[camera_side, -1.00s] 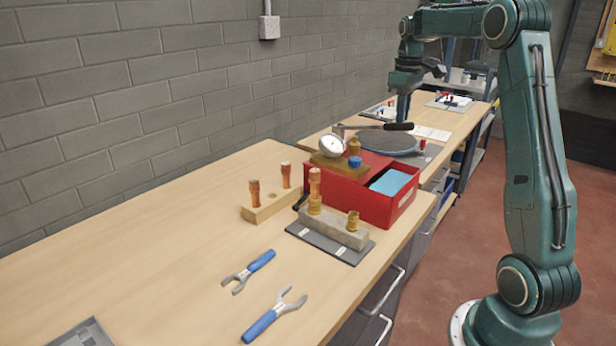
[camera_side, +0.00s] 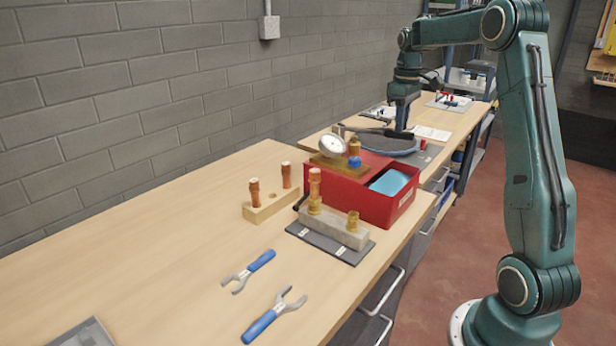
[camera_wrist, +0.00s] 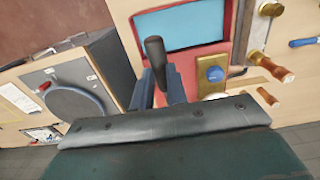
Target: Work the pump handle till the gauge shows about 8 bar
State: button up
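The red pump box (camera_side: 345,191) stands on the bench with a light-blue panel in its top; the box also shows in the wrist view (camera_wrist: 222,58). A round white gauge (camera_side: 329,146) sits on its brass block; its reading is too small to tell. The pump handle (camera_side: 370,131) runs right from beside the gauge, nearly level, ending in a black grip. My gripper (camera_side: 401,127) points down at the grip end. In the wrist view, the black grip (camera_wrist: 156,52) stands between the two fingers of my gripper (camera_wrist: 160,85), which appear closed on it. The gauge face is not visible there.
A grey round plate (camera_side: 385,148) lies behind the box. A wood block with copper fittings (camera_side: 268,207) and a grey block with brass fittings (camera_side: 335,228) stand in front. Two blue-handled wrenches (camera_side: 262,261) lie nearer.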

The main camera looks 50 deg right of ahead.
aim_at(399, 136)
jog(key=shift+f, duration=2.85)
jog(key=shift+r, duration=5.85)
jog(key=shift+f, duration=0.15)
